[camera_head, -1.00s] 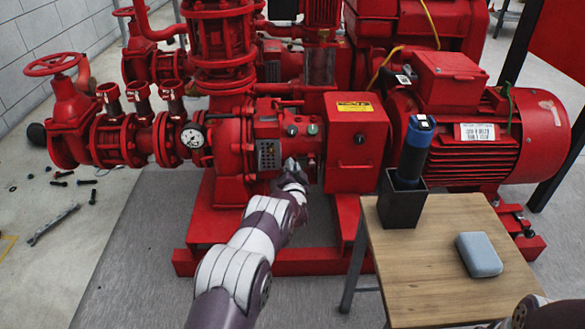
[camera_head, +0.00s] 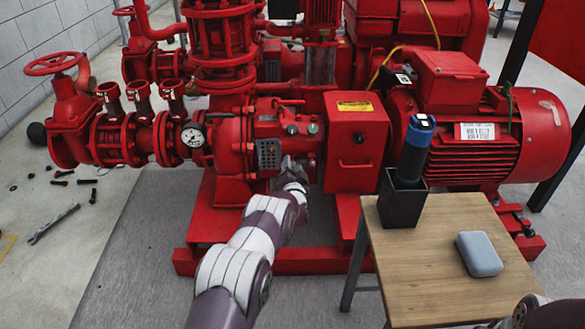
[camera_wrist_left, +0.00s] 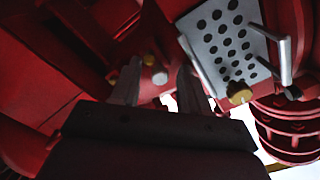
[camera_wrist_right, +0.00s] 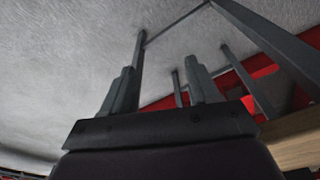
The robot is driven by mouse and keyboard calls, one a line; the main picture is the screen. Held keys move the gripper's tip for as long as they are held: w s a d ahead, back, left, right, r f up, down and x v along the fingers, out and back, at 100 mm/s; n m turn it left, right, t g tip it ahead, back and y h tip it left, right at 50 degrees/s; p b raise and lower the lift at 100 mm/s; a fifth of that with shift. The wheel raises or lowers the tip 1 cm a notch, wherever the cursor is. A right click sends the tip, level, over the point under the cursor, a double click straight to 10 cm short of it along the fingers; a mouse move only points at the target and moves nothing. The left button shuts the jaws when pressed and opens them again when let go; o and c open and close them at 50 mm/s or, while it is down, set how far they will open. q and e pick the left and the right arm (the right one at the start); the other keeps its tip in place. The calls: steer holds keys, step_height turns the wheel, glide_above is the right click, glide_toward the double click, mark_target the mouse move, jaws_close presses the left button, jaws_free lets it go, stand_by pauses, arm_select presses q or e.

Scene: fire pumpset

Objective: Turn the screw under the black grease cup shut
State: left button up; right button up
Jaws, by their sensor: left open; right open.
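I cannot tell surely which is the black grease cup. My left gripper (camera_head: 289,163) is just below them, beside the perforated grey plate (camera_head: 269,154). In the left wrist view its fingers (camera_wrist_left: 158,88) are open, with a small grey round end (camera_wrist_left: 160,77) and a brass piece seen in the gap beyond. No contact is clear. The screw is not clearly seen. My right gripper (camera_wrist_right: 160,88) is open and empty.
A red box (camera_head: 355,145) stands right of the left gripper. A wooden table (camera_head: 440,285) holds a black holder (camera_head: 402,205) with a blue-topped tool and a grey case (camera_head: 479,254). A brass knob (camera_wrist_left: 238,91) is near the plate.

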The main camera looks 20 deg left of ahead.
arm_select(q)
step_height(320, 180, up, 5)
steer(key=p, duration=0.4)
steer(key=s+d+r+p, duration=0.1)
steer(key=d+r+p, duration=0.4)
steer(key=d, duration=0.6)
steer(key=shift+d+r, duration=0.35)
steer(key=shift+r, duration=0.1)
